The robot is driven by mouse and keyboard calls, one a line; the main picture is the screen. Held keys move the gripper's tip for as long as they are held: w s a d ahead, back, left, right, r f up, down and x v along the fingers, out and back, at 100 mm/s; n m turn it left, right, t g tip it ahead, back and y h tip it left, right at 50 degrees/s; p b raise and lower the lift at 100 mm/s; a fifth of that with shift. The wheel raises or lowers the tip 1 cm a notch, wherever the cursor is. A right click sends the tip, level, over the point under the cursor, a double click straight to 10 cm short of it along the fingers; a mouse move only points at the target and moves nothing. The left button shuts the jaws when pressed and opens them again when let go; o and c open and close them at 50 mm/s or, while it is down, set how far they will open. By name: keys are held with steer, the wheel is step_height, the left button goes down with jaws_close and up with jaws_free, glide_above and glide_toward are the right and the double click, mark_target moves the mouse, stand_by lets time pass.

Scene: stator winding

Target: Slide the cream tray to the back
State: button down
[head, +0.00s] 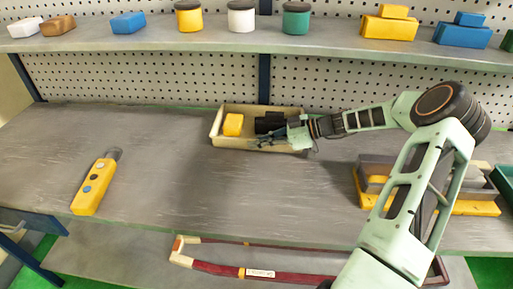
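The cream tray (231,143) sits on the grey workbench near its back edge, just left of the middle of the head view. A yellow block (233,124) stands in its left part. A black object (269,123) is in or just behind its right part, partly covered by my gripper. My gripper (262,140) reaches in from the right, low over the tray's right half. Its dark fingers are small and overlap the tray, so whether they touch it or hold anything is unclear. The tray's right end is partly hidden by my gripper.
A yellow control box with buttons (93,186) lies on the left of the bench (170,185). Grey and yellow parts (468,208) stand at the right, behind my arm. A pegboard (150,76) and a shelf (340,45) with jars and blocks rise behind. The bench's middle is clear.

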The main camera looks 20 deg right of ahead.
steer(key=shift+w+d, duration=0.25)
steer(key=c, duration=2.1)
jaws_free()
steer(key=shift+s+d+r, duration=0.5)
steer(key=shift+s+d, duration=0.35)
steer(key=shift+d, duration=0.15)
steer(key=shift+s+d+r, duration=0.55)
steer(key=shift+s+d, duration=0.25)
steer(key=shift+d, duration=0.2)
steer(key=shift+s+d+r, duration=0.5)
steer(key=shift+s+d, duration=0.35)
steer(key=shift+d, duration=0.15)
steer(key=shift+r, duration=0.1)
